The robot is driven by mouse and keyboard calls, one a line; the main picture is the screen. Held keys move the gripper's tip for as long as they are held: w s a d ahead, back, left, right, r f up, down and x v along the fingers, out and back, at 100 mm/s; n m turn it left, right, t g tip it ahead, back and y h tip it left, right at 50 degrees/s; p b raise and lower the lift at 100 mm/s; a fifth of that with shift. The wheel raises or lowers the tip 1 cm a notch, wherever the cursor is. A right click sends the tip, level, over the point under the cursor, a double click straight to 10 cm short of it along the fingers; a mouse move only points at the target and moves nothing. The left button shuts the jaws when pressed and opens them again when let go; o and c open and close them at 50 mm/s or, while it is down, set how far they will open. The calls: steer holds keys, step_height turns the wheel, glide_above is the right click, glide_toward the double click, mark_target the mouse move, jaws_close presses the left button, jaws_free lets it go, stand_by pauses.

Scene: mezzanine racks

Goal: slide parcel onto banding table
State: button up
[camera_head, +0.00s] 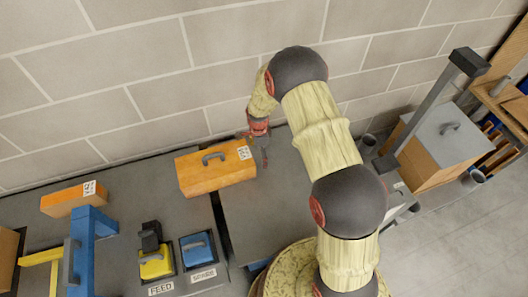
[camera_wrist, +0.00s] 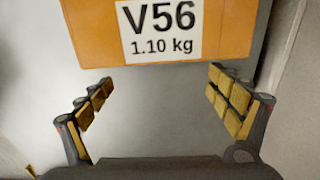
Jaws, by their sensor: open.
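An orange parcel (camera_head: 215,178) with a grey handle on top lies across the dark gap between two grey table surfaces. Its label reads V56, 1.10 kg in the wrist view, where the parcel (camera_wrist: 95,35) fills the top. My gripper (camera_head: 264,152) is at the parcel's right end, beside the white label. In the wrist view my gripper (camera_wrist: 158,92) is open and empty, its padded fingers apart, with the parcel just beyond the fingertips. I cannot tell whether they touch it. No sign names the banding table; the right-hand surface (camera_head: 275,205) is mostly bare.
The left surface (camera_head: 130,205) holds a second orange parcel (camera_head: 68,203), a blue frame (camera_head: 85,240), a yellow FEED switch (camera_head: 157,264) and a blue SPARE switch (camera_head: 198,249). A block wall runs behind. A grey post (camera_head: 425,110) and a grey-topped box (camera_head: 440,135) stand right.

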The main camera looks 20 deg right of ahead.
mark_target(216, 165)
steer(key=shift+a+b, duration=0.95)
steer(key=shift+a, duration=9.95)
steer(key=shift+d, duration=0.1)
steer(key=shift+d+r, duration=0.1)
steer(key=shift+d, duration=1.35)
